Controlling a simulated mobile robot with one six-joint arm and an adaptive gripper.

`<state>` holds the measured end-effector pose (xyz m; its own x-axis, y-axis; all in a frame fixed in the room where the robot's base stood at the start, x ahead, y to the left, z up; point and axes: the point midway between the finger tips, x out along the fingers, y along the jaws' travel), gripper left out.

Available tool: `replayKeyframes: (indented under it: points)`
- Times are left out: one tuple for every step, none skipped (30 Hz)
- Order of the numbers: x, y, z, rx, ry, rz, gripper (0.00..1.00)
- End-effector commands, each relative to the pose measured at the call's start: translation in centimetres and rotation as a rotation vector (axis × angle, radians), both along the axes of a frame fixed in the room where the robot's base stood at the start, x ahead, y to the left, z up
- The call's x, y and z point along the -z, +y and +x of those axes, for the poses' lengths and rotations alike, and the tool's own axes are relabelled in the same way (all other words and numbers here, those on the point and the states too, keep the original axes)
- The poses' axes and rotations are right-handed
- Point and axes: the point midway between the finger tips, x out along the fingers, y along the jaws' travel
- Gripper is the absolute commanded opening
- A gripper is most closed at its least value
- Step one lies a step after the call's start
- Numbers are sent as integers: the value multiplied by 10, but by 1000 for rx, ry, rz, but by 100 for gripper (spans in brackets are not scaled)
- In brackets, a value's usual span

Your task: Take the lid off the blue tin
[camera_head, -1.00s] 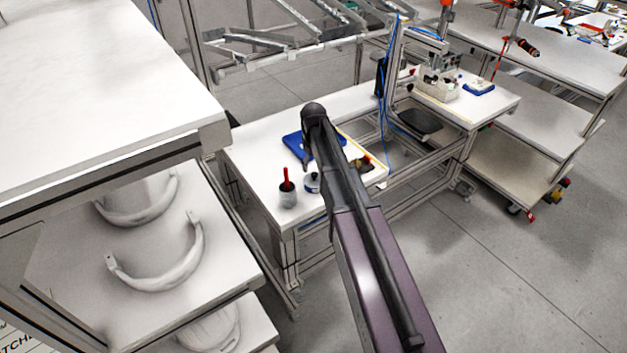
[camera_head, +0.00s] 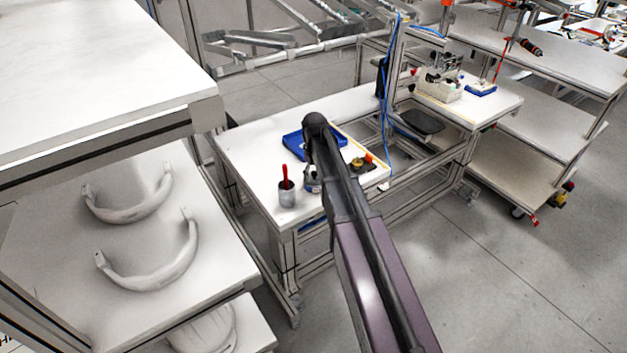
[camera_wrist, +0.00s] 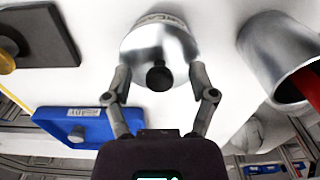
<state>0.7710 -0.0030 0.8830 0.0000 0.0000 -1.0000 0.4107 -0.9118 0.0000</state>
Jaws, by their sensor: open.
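The tin (camera_head: 311,187) stands on the white bench beside a grey cup, partly hidden behind my arm in the head view. In the wrist view its shiny silver lid (camera_wrist: 150,42) is on, with a round black knob (camera_wrist: 160,78) in the middle. A band of lettering shows at its far edge; little of the tin's side shows. My gripper (camera_wrist: 160,76) is open, with one finger on each side of the lid and the knob between the fingertips. I cannot tell whether the fingers touch the lid. In the head view my gripper is hard to make out.
The grey cup (camera_head: 287,194) with a red-handled tool stands close to the tin. A blue tray (camera_head: 293,142) lies behind, and a dark pad (camera_wrist: 40,40) with a yellow item is on the far side.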

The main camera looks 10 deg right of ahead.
Motion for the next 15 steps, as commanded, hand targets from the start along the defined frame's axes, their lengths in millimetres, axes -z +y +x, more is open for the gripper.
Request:
replayKeyframes:
  points:
    - [0,0,0,0,0,0,74]
    - [0,0,0,0,0,0,74]
    - [0,0,0,0,0,0,74]
    - [0,0,0,0,0,0,74]
    - [0,0,0,0,0,0,74]
    - [0,0,0,0,0,0,74]
    - [0,0,0,0,0,0,74]
    - [0,0,0,0,0,0,74]
    - [0,0,0,0,0,0,74]
    - [0,0,0,0,0,0,74]
    - [0,0,0,0,0,0,74]
    - [0,0,0,0,0,0,74]
    - [0,0,0,0,0,0,65]
    - [0,0,0,0,0,0,56]
    - [0,0,0,0,0,0,44]
